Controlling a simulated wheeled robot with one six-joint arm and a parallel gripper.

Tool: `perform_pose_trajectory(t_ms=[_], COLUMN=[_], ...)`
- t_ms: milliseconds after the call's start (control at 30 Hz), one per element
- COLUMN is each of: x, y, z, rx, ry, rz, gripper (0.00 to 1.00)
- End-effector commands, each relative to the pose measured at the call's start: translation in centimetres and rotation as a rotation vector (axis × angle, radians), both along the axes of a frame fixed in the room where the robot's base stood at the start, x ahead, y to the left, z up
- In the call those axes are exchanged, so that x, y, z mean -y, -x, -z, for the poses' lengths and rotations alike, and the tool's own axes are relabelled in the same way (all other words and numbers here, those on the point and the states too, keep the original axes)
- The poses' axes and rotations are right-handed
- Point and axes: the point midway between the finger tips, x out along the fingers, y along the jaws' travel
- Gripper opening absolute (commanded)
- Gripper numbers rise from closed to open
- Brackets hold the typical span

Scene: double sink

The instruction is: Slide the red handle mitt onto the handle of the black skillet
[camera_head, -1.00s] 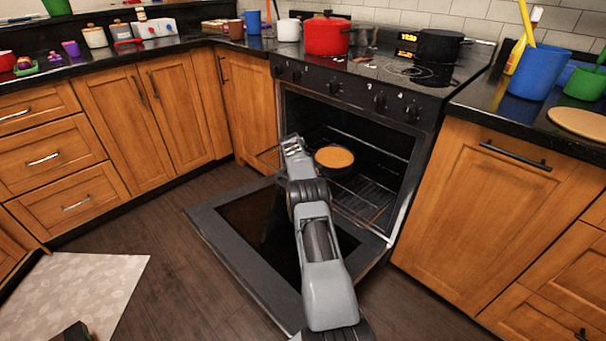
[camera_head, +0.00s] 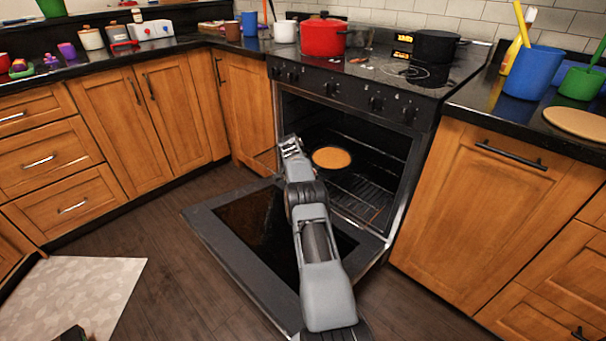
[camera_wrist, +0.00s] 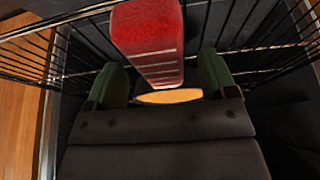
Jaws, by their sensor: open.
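The black skillet (camera_head: 316,166) sits on a rack inside the open oven, with a round golden-brown food (camera_head: 332,157) in it. In the wrist view the same food shows as a thin strip (camera_wrist: 168,97). The red handle mitt (camera_wrist: 147,33) shows in the wrist view between my two green fingers, its near end close to the food. I cannot tell whether the skillet handle is inside the mitt. My gripper (camera_head: 291,145) is at the oven mouth, left of the skillet; its fingers (camera_wrist: 160,66) are open on either side of the mitt. The head view does not show the mitt.
The oven door (camera_head: 240,255) is folded down below my arm. Wire racks (camera_wrist: 265,40) and the oven walls lie close around my gripper. A red pot (camera_head: 323,38) and a black pot (camera_head: 435,47) stand on the stove.

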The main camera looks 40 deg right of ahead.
Motion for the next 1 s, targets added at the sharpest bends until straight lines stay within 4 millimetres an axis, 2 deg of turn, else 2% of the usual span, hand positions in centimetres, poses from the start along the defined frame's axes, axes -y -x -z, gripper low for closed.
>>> perform_pose_trajectory(t_ms=[133, 267, 700, 1000], x=[-0.1, -0.5, -3.8, -5.1], y=[0.0, 0.0, 0.4, 0.7], z=[-0.2, -1.4, -9.3, -12.3], rx=[0.0, 0.001, 0.002, 0.0], ry=[0.0, 0.001, 0.001, 0.0], rz=[0.0, 0.0, -0.002, 0.0], gripper=[0.78, 0.78, 0.78, 0.78])
